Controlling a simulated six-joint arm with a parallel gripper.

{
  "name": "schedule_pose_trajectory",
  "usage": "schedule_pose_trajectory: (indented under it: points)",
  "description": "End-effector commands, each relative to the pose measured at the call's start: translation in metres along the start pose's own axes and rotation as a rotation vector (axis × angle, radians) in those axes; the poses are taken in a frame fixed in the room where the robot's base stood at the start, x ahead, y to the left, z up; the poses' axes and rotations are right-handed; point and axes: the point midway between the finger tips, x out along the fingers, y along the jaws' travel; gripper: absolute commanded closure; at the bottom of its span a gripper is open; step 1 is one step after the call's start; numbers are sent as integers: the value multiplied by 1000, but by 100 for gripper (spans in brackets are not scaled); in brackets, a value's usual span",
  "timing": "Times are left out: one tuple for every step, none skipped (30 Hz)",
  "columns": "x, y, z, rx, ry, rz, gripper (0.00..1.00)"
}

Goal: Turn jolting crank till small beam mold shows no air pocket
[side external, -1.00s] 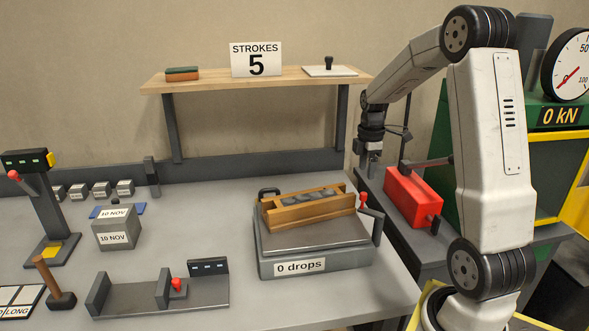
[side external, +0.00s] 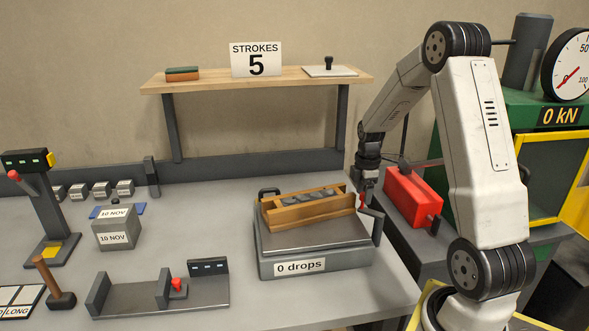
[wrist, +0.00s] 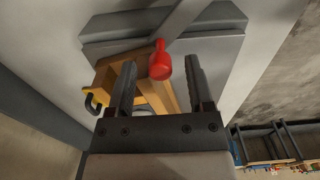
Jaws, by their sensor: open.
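The jolting table (side external: 318,262) stands at the bench's right front with a label reading "0 drops". The wooden small beam mold (side external: 290,215) sits on it, with grey lumpy filling (side external: 318,199) showing inside. The crank (side external: 376,225) is on the table's right side; its red knob (wrist: 161,62) shows clearly in the wrist view. My gripper (wrist: 158,88) is open, its two fingers on either side of the red knob in that view. In the side view my gripper (side external: 366,187) is at the knob and largely covers it. I cannot tell whether the fingers touch it.
A red box-shaped tool (side external: 412,198) stands right of the crank. A shelf (side external: 255,82) behind carries a sign reading "STROKES 5" (side external: 257,59). A grey block labelled "10 NOV" (side external: 117,232), a measuring jig (side external: 160,295) and a mallet (side external: 52,287) are left of the jolting table.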

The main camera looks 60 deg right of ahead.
Motion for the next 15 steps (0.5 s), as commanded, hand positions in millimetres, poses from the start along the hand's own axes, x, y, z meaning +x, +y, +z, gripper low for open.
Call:
schedule_pose_trajectory:
  points:
    - [1, 0, 0, 0, 0, 0, 33]
    - [1, 0, 0, 0, 0, 0, 33]
    - [1, 0, 0, 0, 0, 0, 33]
    - [1, 0, 0, 0, 0, 0, 33]
    - [0, 0, 0, 0, 0, 0, 33]
    - [0, 0, 0, 0, 0, 0, 33]
    - [0, 0, 0, 0, 0, 0, 40]
    - [0, 0, 0, 0, 0, 0, 49]
    - [0, 0, 0, 0, 0, 0, 62]
    - [0, 0, 0, 0, 0, 0, 71]
    - [0, 0, 0, 0, 0, 0, 81]
    - [0, 0, 0, 0, 0, 0, 94]
    - [0, 0, 0, 0, 0, 0, 100]
    - [0, 0, 0, 0, 0, 0, 100]
    - [0, 0, 0, 0, 0, 0, 100]
